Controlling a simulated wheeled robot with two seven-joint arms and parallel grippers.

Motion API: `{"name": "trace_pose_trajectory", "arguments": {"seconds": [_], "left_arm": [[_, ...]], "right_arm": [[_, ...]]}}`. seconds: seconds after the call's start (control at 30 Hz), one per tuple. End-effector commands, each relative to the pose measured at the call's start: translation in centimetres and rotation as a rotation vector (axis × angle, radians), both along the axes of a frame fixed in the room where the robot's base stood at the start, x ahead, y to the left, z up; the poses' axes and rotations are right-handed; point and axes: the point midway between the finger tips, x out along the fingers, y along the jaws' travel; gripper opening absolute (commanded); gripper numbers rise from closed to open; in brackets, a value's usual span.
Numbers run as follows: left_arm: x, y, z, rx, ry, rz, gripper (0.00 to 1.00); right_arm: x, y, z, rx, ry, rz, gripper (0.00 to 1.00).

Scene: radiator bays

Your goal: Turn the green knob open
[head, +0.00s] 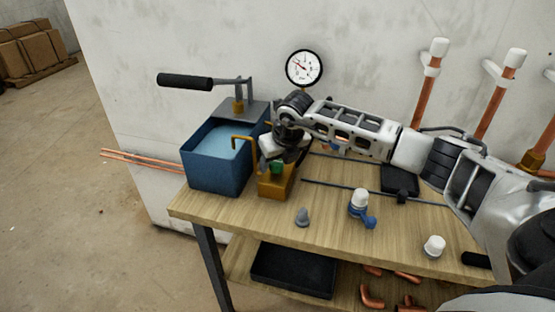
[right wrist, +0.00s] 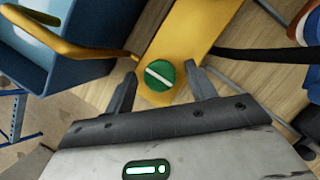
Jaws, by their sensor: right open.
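The green knob (right wrist: 160,75) is round with a white bar across its face, set on a yellow block (right wrist: 195,25). In the right wrist view the bar runs slantwise, from upper left to lower right. In the head view the knob (head: 277,167) shows just below my right gripper, on the yellow block (head: 275,187). My right gripper (right wrist: 158,83) is open, with one fingertip on either side of the knob. My left gripper is not in view.
A blue water tank (head: 215,172) with a black-handled pump lever (head: 185,81) stands left of the block. A gauge (head: 304,68) is on the wall behind. A grey cone (head: 302,217), a blue-and-white valve (head: 361,207) and a white cap (head: 434,246) stand on the wooden bench (head: 335,236).

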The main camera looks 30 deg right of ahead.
Motion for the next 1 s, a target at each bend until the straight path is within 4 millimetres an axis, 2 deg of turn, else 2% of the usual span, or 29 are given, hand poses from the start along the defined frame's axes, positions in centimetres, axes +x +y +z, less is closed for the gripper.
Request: {"name": "trace_pose_trajectory", "arguments": {"seconds": [0.1,0.27,0.67,1.0], "left_arm": [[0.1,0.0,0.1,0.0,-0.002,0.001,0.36],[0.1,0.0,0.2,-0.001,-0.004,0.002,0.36],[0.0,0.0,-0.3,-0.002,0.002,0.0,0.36],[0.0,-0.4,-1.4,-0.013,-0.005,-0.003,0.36]], "right_arm": [[0.0,0.0,0.0,0.0,0.0,0.0,0.56],[0.0,0.0,0.0,0.0,0.0,-0.001,0.11],[0.0,-0.1,0.0,0.001,-0.001,0.047,0.11],[0.1,-0.3,-0.1,0.0,-0.004,0.286,0.11]]}}
